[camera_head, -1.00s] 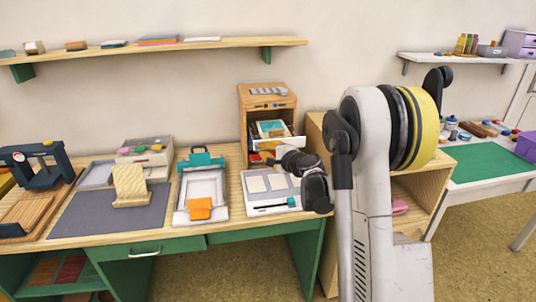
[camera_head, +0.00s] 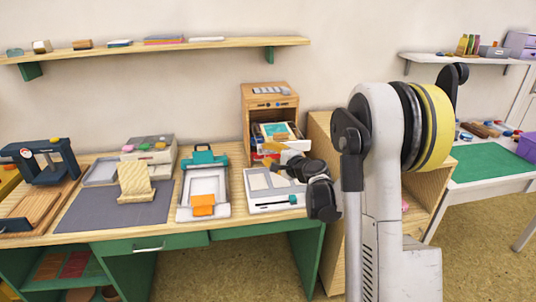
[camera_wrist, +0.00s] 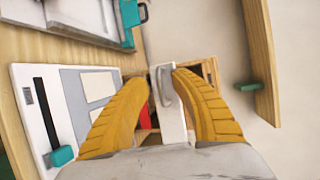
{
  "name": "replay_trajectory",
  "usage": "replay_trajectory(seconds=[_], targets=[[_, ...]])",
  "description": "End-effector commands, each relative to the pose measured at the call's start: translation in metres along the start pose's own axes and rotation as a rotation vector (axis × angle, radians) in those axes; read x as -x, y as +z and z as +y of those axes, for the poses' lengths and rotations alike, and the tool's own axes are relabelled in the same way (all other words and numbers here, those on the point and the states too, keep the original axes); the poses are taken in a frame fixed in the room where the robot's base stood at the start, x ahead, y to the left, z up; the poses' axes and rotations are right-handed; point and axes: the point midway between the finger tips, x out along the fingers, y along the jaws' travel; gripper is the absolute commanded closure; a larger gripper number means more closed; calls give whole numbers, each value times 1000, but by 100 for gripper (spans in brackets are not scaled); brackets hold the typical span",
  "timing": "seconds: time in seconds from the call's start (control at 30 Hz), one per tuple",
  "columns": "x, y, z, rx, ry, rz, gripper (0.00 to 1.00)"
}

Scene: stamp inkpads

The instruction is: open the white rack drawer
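The wooden rack (camera_head: 270,90) stands at the back right of the workbench. Its white drawer (camera_head: 301,142) seems to stick out part way, with teal and tan items visible at its top. In the wrist view the white drawer front (camera_wrist: 172,128) and its grey handle (camera_wrist: 164,86) lie between the yellow fingers. My gripper (camera_wrist: 153,76) is open, with the fingers apart on both sides of the handle. In the head view my gripper (camera_head: 276,150) is close in front of the rack, partly hidden by its own wrist. I cannot tell whether a finger touches the handle.
A white tray with a teal slider (camera_head: 260,204) lies just below my gripper. A teal-clamped press (camera_head: 203,185) and a dark mat (camera_head: 90,212) are farther left. A wooden cabinet (camera_head: 325,150) stands right of the bench. A wall shelf (camera_head: 200,46) is above.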

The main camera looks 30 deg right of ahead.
Motion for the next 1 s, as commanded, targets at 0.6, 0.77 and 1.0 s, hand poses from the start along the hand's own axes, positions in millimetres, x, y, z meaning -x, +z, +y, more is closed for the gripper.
replay_trajectory(seconds=[0.6,0.77,1.0], targets=[[64,-1,0,-1,0,3,71],[96,-1,0,-1,-1,3,71],[119,0,0,0,0,1,71]])
